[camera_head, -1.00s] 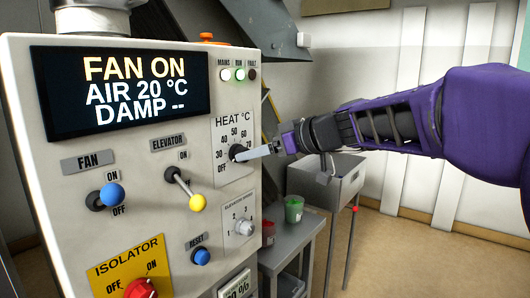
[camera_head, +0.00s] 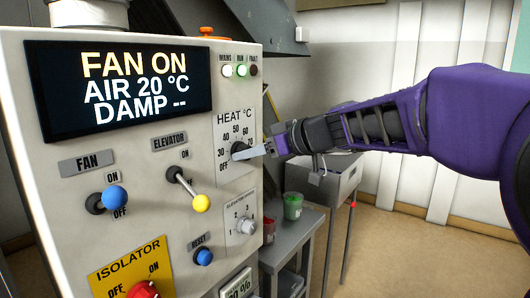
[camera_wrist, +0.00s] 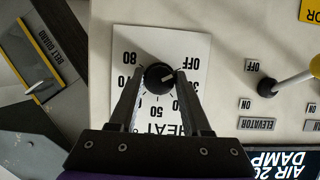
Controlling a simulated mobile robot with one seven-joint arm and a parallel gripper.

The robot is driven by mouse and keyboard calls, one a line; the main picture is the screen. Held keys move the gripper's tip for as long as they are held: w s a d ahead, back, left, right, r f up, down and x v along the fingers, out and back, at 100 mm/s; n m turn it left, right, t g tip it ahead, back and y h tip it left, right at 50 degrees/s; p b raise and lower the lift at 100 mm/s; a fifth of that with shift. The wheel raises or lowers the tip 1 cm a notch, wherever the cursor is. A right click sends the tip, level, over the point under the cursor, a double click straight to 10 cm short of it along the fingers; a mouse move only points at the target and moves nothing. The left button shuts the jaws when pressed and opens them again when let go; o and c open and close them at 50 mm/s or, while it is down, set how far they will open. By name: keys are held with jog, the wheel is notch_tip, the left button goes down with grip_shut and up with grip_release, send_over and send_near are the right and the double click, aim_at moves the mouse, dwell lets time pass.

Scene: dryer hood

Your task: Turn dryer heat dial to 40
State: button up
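The heat dial (camera_head: 239,150) is a round black knob on a white scale plate marked OFF and 30 up to 80, on the control panel's right side. In the wrist view the dial (camera_wrist: 159,77) shows with its scale upside down. My gripper (camera_head: 264,150) reaches in from the right, its fingertips at the dial. In the wrist view the two fingers of my gripper (camera_wrist: 160,74) stand on either side of the knob, seemingly with slight gaps. Contact is hard to tell. The dial's pointer setting is not clear. The display (camera_head: 122,86) reads FAN ON, AIR 20 °C, DAMP --.
Near the dial are the yellow-tipped elevator lever (camera_head: 201,203), the grey elevator speed knob (camera_head: 246,226), the blue fan switch (camera_head: 115,197), the blue reset button (camera_head: 204,257) and the red isolator (camera_head: 143,290). A grey side table (camera_head: 287,243) holds a green cup (camera_head: 293,206).

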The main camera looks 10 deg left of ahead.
grip_shut()
jog(key=shift+m, duration=0.3)
jog(key=shift+w+d+f+m+g+y+b, duration=0.1)
jog(key=shift+m+g+y+b, duration=0.5)
jog(key=shift+m, duration=1.25)
jog(key=shift+w+a+r+m+g+y+b, duration=0.15)
jog(key=shift+m+g+y, duration=0.8)
jog(key=shift+m, duration=0.85)
jog(key=shift+d+f+m+g+y+b, duration=0.15)
jog(key=shift+m+g+y+b, duration=0.45)
jog(key=shift+m, duration=1.25)
jog(key=shift+g, duration=0.35)
